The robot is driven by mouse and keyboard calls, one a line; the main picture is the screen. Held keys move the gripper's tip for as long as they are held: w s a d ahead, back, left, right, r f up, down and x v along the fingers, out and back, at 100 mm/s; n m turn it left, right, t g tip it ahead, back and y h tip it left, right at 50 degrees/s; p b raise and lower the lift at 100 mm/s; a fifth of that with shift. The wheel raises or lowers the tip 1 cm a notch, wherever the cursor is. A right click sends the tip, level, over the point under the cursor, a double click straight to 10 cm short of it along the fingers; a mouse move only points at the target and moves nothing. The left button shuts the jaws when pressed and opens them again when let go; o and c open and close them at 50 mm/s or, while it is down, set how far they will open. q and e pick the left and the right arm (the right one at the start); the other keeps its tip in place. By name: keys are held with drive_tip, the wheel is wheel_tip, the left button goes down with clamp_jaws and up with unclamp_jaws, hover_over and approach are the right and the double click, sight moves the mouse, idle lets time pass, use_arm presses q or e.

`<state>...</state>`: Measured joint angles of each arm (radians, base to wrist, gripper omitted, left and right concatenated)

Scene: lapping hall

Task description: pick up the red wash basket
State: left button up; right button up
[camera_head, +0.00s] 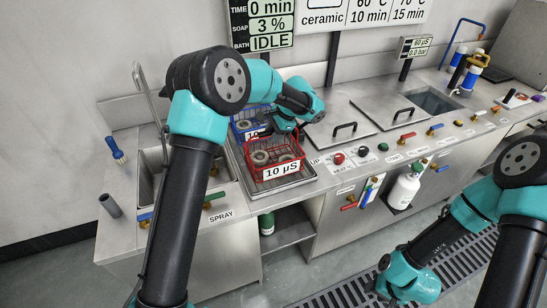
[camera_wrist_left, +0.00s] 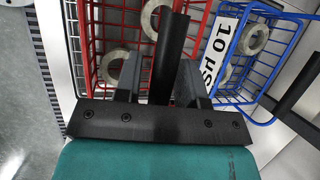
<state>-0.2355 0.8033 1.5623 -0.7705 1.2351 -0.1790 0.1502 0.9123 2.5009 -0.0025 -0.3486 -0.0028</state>
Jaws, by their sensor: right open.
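The red wash basket (camera_head: 274,155) is a wire basket with round parts inside and a white "10 µS" label. It sits on a wire-covered drain tray (camera_head: 292,182) beside the sink. My left gripper (camera_head: 297,124) is over the baskets. In the left wrist view the fingers (camera_wrist_left: 168,70) stand on both sides of a black handle bar above the red basket (camera_wrist_left: 100,45). Whether they are closed on it is unclear. My right gripper (camera_head: 394,297) is open and empty, low at the bottom right, its fingers hardly visible.
A sink (camera_head: 160,172) lies left. Lidded tanks (camera_head: 340,125), taps and a white bottle (camera_head: 403,188) are to the right.

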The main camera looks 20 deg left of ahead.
use_arm(q)
clamp_jaws()
drive_tip(key=shift+r, duration=0.15)
idle(0.4)
drive_tip(key=shift+r, duration=2)
drive_tip(key=s+d, duration=0.2)
drive_tip(key=s, duration=0.5)
drive_tip(key=s+d+r, duration=0.1)
drive_tip(key=s+d, duration=0.1)
drive_tip(key=s, duration=0.6)
drive_tip(key=shift+s+d+r, duration=0.15)
drive_tip(key=shift+d, duration=0.2)
